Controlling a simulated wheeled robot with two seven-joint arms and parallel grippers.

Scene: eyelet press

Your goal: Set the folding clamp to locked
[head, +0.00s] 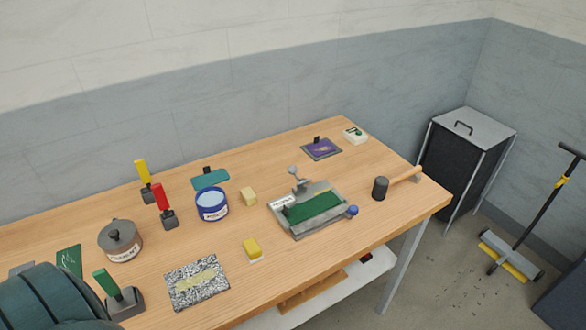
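None of the things in the head view is plainly marked as the folding clamp. Three dark-based devices stand with upright handles: one yellow (143,172), one red (161,198) and one green (108,284). A grey metal fixture (328,229) at mid-table holds a green plate (314,208), with a small lever-like metal part (297,180) at its back edge and a blue knob (352,210) at its right. I cannot tell whether any of these is locked. Neither of my grippers is in view.
A dark cabinet (455,160) and a broom (540,219) stand right of the table.

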